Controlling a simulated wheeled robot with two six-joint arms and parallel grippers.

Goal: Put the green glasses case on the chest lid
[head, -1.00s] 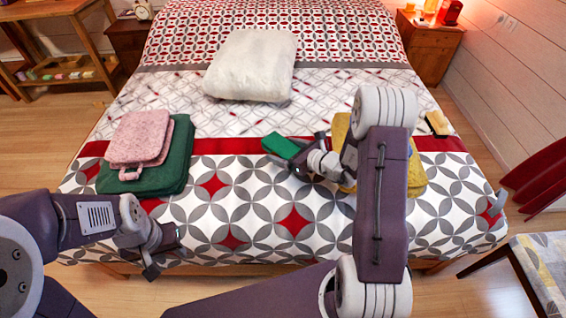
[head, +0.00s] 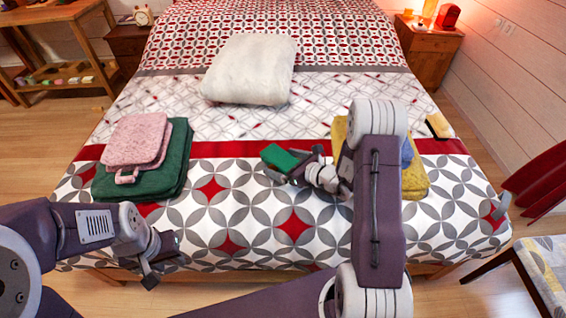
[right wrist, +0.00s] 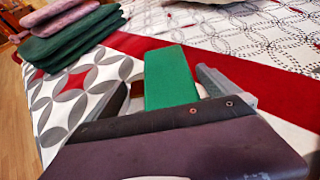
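The green glasses case (head: 281,159) is a small flat green block over the red stripe of the bed. My right gripper (head: 287,170) is shut on it. In the right wrist view the case (right wrist: 169,78) sits between the two fingers (right wrist: 170,95), with pads against its sides and its far end sticking out. I cannot tell whether its underside touches the bedspread. My left gripper (head: 165,262) hangs low at the bed's front edge, away from the case, with its fingers apart and nothing between them. I cannot make out a chest lid in these views.
The bed (head: 240,200) fills the middle. Folded pink (head: 138,140) and green (head: 180,165) textiles lie at left, a white pillow (head: 250,70) behind. A yellow textile (head: 415,180) lies behind my right arm. A patterned chair (head: 548,265) stands front right.

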